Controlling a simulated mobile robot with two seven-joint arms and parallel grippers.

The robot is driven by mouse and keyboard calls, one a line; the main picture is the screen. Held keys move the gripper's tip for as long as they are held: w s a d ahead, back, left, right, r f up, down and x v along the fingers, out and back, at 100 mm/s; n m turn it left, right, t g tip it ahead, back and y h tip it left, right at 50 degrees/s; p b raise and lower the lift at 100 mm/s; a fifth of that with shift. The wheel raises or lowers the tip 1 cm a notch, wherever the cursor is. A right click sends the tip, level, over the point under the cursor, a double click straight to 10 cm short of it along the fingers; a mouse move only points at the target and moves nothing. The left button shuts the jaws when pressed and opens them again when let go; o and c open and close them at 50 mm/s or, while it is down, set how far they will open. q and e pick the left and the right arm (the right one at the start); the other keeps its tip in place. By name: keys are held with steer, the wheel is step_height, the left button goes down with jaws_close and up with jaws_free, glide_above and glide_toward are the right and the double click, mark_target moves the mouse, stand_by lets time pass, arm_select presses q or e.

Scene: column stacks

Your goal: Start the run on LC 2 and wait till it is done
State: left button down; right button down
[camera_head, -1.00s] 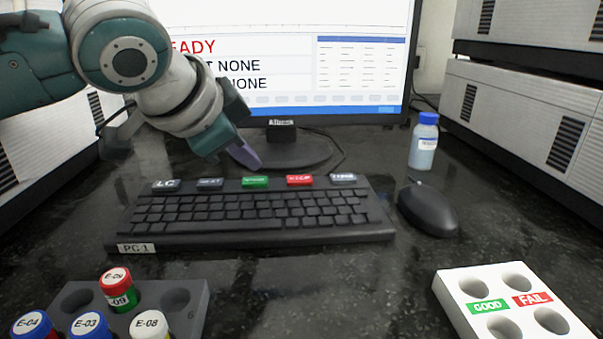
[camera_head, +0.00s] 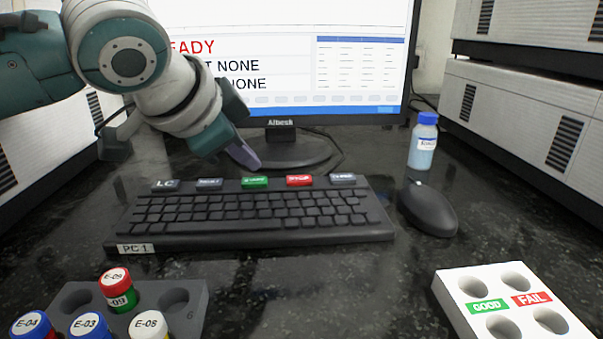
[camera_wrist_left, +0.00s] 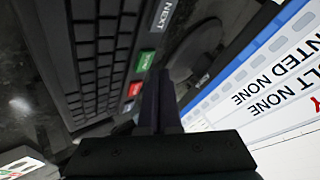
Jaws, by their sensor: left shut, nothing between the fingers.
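The keyboard (camera_head: 250,213), tagged PC 1, lies on the dark bench. Along its back edge are an LC key (camera_head: 165,185), a dark key (camera_head: 209,184), a green key (camera_head: 255,182), a red key (camera_head: 299,181) and another dark key (camera_head: 342,179). The monitor (camera_head: 285,60) behind shows red text ending in "EADY" and lines ending in "NONE"; my arm covers part of it. My left gripper (camera_head: 250,160) is shut and empty, above and behind the green key, apart from it. In the left wrist view its fingers (camera_wrist_left: 160,95) point towards the green key (camera_wrist_left: 145,62). My right gripper is not in view.
A mouse (camera_head: 428,208) lies right of the keyboard, with a blue-capped bottle (camera_head: 423,142) behind it. A grey rack (camera_head: 190,320) with several capped vials stands front left. A white GOOD/FAIL rack (camera_head: 455,282) stands front right. Large instruments (camera_head: 530,115) flank the bench.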

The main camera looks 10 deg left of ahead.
mark_target(248, 184)
arm_select(q)
steer(key=shift+f, duration=0.15)
steer(key=shift+f, duration=0.3)
steer(key=shift+f, duration=0.4)
stand_by(0.8)
steer(key=shift+r+p, duration=0.1)
steer(key=shift+p, duration=0.2)
steer(key=shift+r+p, duration=0.75)
steer(key=shift+p, duration=0.35)
step_height(248, 184, up, 5)
steer(key=p, duration=0.6)
steer(key=shift+r, duration=0.1)
